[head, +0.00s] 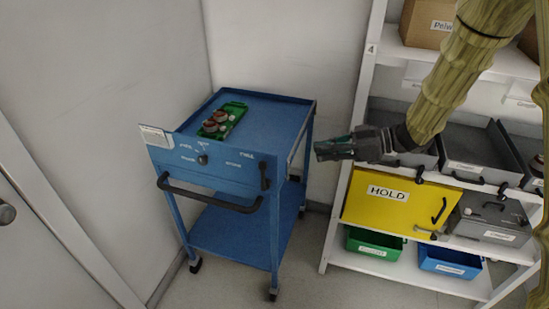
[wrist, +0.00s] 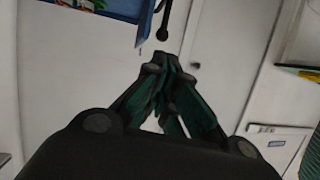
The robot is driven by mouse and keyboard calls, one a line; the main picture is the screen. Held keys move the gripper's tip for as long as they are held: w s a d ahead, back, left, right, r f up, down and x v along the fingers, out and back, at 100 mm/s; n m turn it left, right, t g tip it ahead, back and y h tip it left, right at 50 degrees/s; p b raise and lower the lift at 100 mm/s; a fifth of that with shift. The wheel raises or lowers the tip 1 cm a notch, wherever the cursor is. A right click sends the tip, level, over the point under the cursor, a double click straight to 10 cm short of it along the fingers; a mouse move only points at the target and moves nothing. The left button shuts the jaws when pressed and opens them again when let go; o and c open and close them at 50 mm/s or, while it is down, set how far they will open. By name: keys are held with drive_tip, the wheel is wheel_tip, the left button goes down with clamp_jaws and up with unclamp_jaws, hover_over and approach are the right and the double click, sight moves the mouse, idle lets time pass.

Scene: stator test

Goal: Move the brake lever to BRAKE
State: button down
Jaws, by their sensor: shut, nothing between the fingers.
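The blue cart (head: 262,118) stands against the wall left of centre in the head view. A dark upright lever (head: 265,174), which looks like the brake lever, sits at the right end of its front panel. The small labels are too blurred to read, so I cannot tell which position it is in. In the wrist view a thin dark lever with a round end (wrist: 163,22) shows at the top, by the cart's blue edge. My gripper (head: 318,151) is to the right of the cart, apart from it, pointing left. Its fingers (wrist: 172,72) are together and empty.
A round dial (head: 203,159) and a black handle bar (head: 208,200) are on the cart front. A green tray (head: 232,108) with several parts lies on top. Right of my gripper stands a white shelf (head: 341,208) with bins and a yellow HOLD panel (head: 375,208).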

sight(275, 158)
idle(0.3)
drive_tip(key=p+x, duration=0.3)
drive_tip(key=x, duration=1.1)
drive_tip(key=shift+a, duration=0.1)
drive_tip(key=shift+r+p, duration=0.2)
drive_tip(key=shift+p, duration=0.35)
